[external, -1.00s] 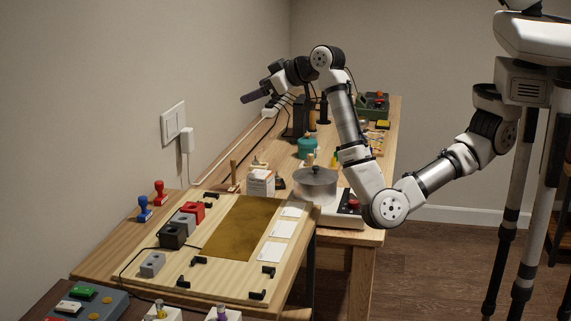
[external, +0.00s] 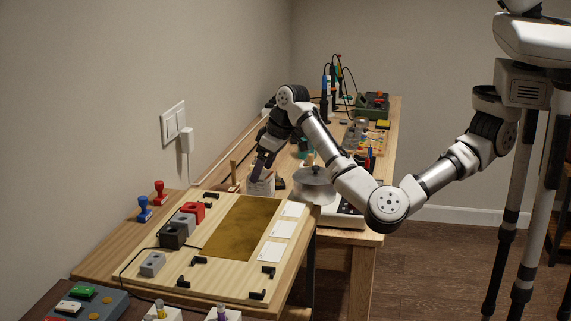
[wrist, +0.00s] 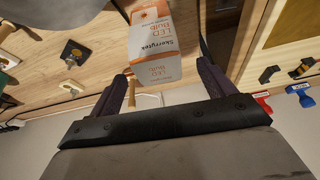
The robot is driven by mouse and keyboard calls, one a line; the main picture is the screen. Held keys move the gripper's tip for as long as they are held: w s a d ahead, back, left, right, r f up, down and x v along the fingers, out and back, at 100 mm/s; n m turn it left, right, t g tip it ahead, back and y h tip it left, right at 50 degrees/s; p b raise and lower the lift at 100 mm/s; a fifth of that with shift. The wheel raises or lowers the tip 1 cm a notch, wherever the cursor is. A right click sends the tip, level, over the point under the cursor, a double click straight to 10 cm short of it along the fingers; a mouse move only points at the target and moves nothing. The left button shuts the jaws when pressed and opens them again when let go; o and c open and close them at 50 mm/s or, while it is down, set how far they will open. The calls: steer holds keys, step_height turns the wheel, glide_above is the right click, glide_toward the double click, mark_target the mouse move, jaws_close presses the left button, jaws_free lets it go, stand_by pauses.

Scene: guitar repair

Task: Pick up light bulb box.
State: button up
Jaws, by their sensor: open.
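The light bulb box (wrist: 153,45) is a white carton with orange print reading "LED Bulb". In the wrist view it stands at the upper middle, ahead of and between the dark fingers. My gripper (wrist: 165,90) is open, one finger on each side of the box's near end; I cannot tell whether either touches it. In the external view the box (external: 262,187) stands on the workbench left of a metal pot, and my gripper (external: 257,170) reaches down over its top. The gripper partly hides the box there.
The metal pot (external: 314,190) with a lid stands just right of the box. A wooden board (external: 180,262) with a brown panel (external: 241,228) lies in front. Red and blue stamps (external: 144,209) stand at the left. The wall runs close behind the bench.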

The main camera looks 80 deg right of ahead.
mark_target(261, 194)
steer(key=p+x, duration=0.1)
steer(key=x, duration=0.4)
steer(key=shift+s+f, duration=0.1)
steer(key=c, duration=1.1)
steer(key=shift+o, duration=0.2)
steer(key=shift+d, duration=0.1)
